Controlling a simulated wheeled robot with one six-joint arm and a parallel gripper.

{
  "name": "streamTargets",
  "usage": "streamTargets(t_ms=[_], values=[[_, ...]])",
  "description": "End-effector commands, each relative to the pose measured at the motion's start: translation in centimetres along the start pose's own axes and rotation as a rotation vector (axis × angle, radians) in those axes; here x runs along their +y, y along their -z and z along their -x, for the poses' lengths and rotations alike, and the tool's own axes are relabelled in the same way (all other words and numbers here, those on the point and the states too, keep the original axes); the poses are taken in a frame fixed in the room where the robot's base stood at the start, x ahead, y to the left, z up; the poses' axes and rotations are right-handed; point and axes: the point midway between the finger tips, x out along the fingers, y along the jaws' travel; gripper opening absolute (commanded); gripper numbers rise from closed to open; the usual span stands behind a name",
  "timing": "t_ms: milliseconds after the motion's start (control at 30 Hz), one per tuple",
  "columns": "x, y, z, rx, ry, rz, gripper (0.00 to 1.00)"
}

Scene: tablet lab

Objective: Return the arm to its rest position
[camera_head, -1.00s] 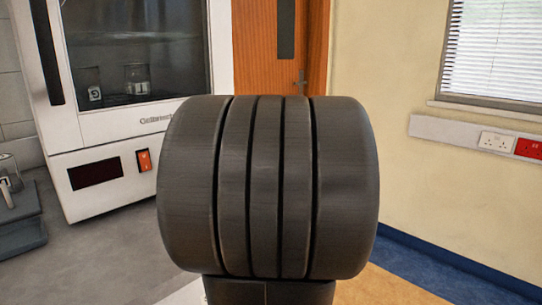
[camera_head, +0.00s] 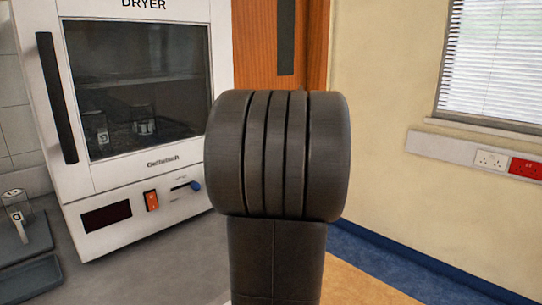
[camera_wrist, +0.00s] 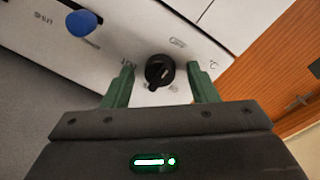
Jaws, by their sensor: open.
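My gripper (camera_wrist: 161,88) shows in the wrist view with its two green fingers apart and nothing held between them. Beyond the fingers is a black knob (camera_wrist: 160,71) on the white dryer panel, with the word OFF printed near it. I cannot tell how far the fingers are from the knob. In the head view, part of my own dark arm fills the middle and hides the area behind it. The gripper is not visible there.
The white dryer (camera_head: 82,191) stands on the grey bench (camera_head: 160,262) at left, with glassware behind its window. A beaker (camera_head: 17,207) stands on a dark tray (camera_head: 38,238) at far left.

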Motion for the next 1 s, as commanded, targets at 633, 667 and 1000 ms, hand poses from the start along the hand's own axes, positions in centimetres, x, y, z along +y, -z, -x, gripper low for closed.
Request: streamTargets(t_ms=[633, 667, 1000], values=[[-0.03, 0.06, 0.0, -0.014, -0.005, -0.176, 0.53], [-0.03, 0.06, 0.0, -0.013, -0.005, -0.176, 0.53], [0.55, -0.11, 0.61, -0.002, -0.025, -0.133, 0.53]])
